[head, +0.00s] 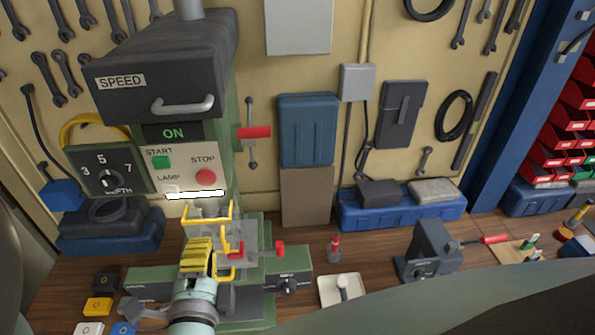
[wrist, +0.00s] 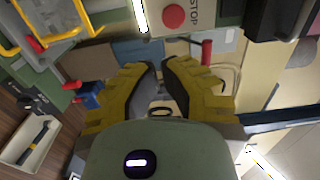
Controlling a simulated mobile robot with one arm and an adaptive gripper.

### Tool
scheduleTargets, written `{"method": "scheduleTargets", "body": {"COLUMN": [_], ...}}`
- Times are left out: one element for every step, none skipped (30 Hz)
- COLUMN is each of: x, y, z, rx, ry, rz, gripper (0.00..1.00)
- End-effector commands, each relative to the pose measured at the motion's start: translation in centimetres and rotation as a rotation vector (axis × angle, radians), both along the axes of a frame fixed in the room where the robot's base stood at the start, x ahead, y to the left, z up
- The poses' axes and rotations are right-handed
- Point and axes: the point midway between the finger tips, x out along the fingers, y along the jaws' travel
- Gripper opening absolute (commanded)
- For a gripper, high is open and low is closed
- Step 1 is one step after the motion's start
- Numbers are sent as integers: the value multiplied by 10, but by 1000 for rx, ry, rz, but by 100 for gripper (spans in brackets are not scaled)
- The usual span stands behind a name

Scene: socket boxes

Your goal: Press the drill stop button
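The drill stop button (head: 206,177) is a round red button on the pale panel (head: 183,158) of the green drill, under the word STOP. It also shows at the top of the wrist view (wrist: 174,18). My gripper (head: 202,240) with yellow fingers is below the panel, apart from the red button. In the wrist view my two fingers (wrist: 160,66) converge with a narrow gap at the tips and nothing seen held.
A yellow wire guard (head: 213,222) and a bright white lamp strip (head: 195,195) are close to my gripper. A red-handled lever (head: 253,132) juts out right of the panel. A grey vise (head: 430,250) and a small tray (head: 342,291) stand on the bench.

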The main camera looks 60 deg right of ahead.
Motion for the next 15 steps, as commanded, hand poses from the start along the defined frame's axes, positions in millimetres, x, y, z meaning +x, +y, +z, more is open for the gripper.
{"method": "scheduleTargets", "body": {"x": [0, 0, 1, 2, 4, 7, 9, 12, 16, 19, 22, 27, 30, 33, 37], "y": [-1, -1, -2, -4, -5, -8, -11, -14, -18, -22, -25, -31, -35, -38, -43], "z": [0, 0, 0, 0, 0, -1, 0, 0, 0, 0, 1, 1, 1, 1, 1], "rx": [0, -1, -1, -2, -3, -4, -4, -6, -7, -6, -6, -6, -5, -4, -4], "ry": [0, 0, 0, -1, -1, 0, -1, -2, -4, -5, -4, -2, -2, -3, -2], "rz": [-2, -2, -1, -1, -1, 0, 0, 1, 1, 1, 1, 1, 1, 1, 2], "gripper": [0, 0, 0, 0, 0, 0, 0, 0, 0, 0, 0, 0, 0, 0, 0]}}
